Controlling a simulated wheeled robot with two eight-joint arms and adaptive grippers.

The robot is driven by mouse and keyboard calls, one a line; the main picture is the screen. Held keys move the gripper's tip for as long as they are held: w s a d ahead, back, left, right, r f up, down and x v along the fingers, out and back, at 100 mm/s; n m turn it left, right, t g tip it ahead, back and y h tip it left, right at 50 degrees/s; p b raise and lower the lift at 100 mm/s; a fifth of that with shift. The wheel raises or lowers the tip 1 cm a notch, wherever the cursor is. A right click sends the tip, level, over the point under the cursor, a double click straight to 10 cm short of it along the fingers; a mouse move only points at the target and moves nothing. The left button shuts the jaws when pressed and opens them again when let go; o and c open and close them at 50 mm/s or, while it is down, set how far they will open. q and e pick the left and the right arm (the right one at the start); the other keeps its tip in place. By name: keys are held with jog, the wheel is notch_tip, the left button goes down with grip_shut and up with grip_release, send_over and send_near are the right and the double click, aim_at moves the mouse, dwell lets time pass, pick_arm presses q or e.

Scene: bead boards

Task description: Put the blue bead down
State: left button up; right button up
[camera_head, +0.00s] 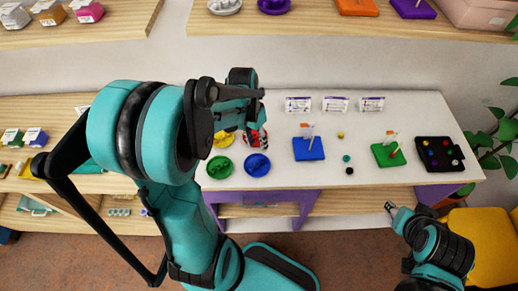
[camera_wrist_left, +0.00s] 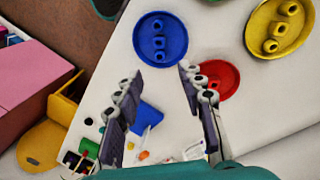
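Blue beads lie in the blue dish (camera_head: 248,172) on the white table. The same blue dish (camera_wrist_left: 178,52) shows in the left wrist view, just beyond my left fingertips. My left gripper (camera_wrist_left: 158,72) has its fingers spread apart, with no bead visible between them. In the head view my left gripper (camera_head: 252,122) is over the red dish (camera_head: 265,142) and partly hides it. The blue board (camera_head: 309,155) with a peg stands to the right of the dishes. My right gripper (camera_head: 390,207) is off the table's front edge, too small to judge.
A yellow dish (camera_head: 222,147) and green dish (camera_head: 211,173) sit at the left. A yellow bead (camera_head: 340,135), teal bead (camera_head: 346,158) and black bead (camera_head: 349,171) lie loose. A green board (camera_head: 381,158) and black tray (camera_head: 427,163) are at the right. Cards stand behind.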

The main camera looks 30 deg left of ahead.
pick_arm(q)
jog(key=s+d+r+n+t+y, duration=0.1)
jog(key=s+d+r+t, duration=0.1)
jog(key=d+r+t, duration=0.1)
jog(key=s+d+r+t+y, duration=0.1)
jog(key=s+d+r+t, duration=0.2)
jog(key=r, duration=0.5)
jog(key=d+t, duration=0.1)
jog(key=d, duration=0.1)
jog(key=shift+s+d+r+n+p, duration=0.25)
jog(key=shift+d+n+p, duration=0.1)
jog(key=shift+d+n, duration=0.05)
